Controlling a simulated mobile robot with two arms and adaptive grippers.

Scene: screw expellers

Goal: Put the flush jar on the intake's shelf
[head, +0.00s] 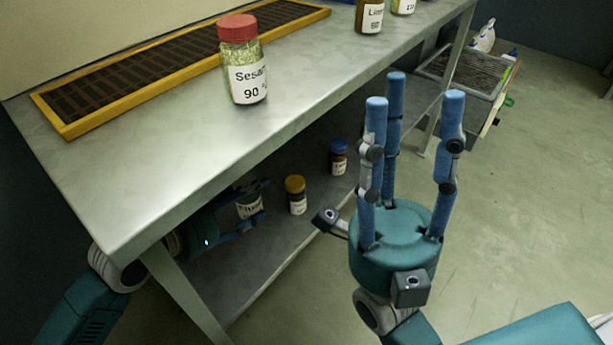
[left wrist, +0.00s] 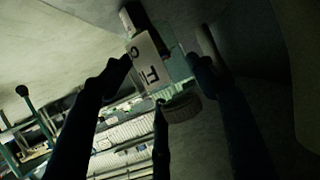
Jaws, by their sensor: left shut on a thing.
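The flush jar (head: 249,205), with a white label partly reading "FLUSH", is under the metal table, above or at its lower shelf (head: 205,285). My left gripper (head: 245,210) is shut on it, reaching in from the left beneath the tabletop. In the left wrist view the jar (left wrist: 148,68) is tilted between the dark fingers, with a ribbed lid (left wrist: 181,107) at its lower end. I cannot tell whether the jar touches the shelf, or which shelf is the intake's. My right gripper (head: 408,98) is open and empty, fingers upward, in front of the table.
On the lower shelf stand a yellow-capped jar (head: 296,193) and a blue-capped jar (head: 338,157). The tabletop (head: 150,160) holds a red-capped sesame jar (head: 243,65), a yellow-framed tray (head: 75,128) and two jars at the back. A grey bin (head: 462,90) stands beyond.

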